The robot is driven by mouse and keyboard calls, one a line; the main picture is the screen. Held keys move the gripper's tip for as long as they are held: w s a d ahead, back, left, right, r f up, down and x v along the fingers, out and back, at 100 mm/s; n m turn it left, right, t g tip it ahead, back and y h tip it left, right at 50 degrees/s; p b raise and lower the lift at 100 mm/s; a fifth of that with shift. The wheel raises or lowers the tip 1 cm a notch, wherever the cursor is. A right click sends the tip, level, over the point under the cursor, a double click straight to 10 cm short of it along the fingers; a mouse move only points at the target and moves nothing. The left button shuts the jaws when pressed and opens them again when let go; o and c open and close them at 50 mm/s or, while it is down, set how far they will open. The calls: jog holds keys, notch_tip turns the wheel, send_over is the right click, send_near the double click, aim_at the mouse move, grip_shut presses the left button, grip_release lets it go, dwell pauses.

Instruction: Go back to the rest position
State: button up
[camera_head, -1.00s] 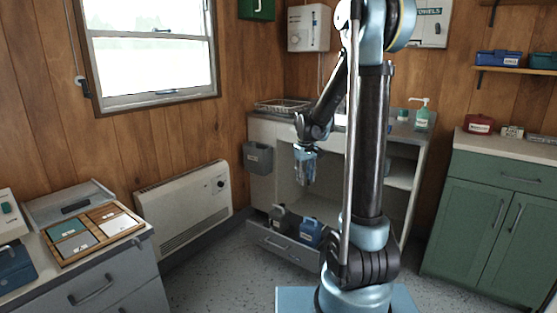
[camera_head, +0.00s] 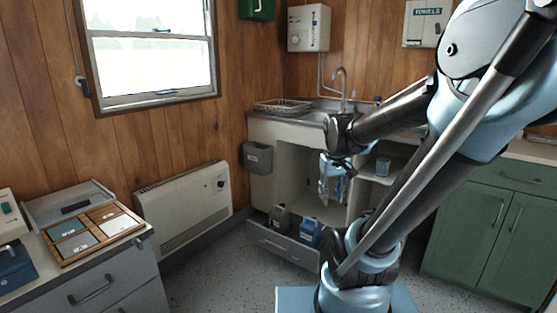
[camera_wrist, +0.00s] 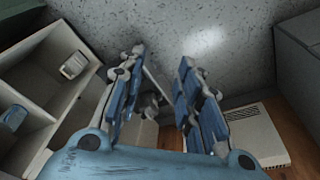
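My gripper (camera_head: 333,184) hangs in front of the open sink cabinet, with its fingers pointing down. In the wrist view its two blue fingers (camera_wrist: 162,95) stand apart, and I see nothing held between them. My arm reaches from the right side of the head view and is bent, its upper part close to the camera. It hides part of the green cabinet and the wall at the right.
The sink unit (camera_head: 290,125) has an open lower drawer (camera_head: 283,243) holding a dark jug (camera_head: 279,217) and a blue jug (camera_head: 309,232). A grey bin (camera_head: 257,158) hangs on its side. A heater (camera_head: 185,210), a window and a grey counter are at the left. Speckled floor lies between.

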jog(key=s+d+f+m, duration=0.1)
jog(key=s+f, duration=0.4)
jog(key=s, duration=0.6)
jog(key=shift+s+d+f+m, duration=0.15)
jog(key=shift+s+f+m, duration=0.15)
jog(key=shift+m, duration=0.2)
jog(key=shift+w+f, duration=0.2)
jog(key=shift+w, duration=0.25)
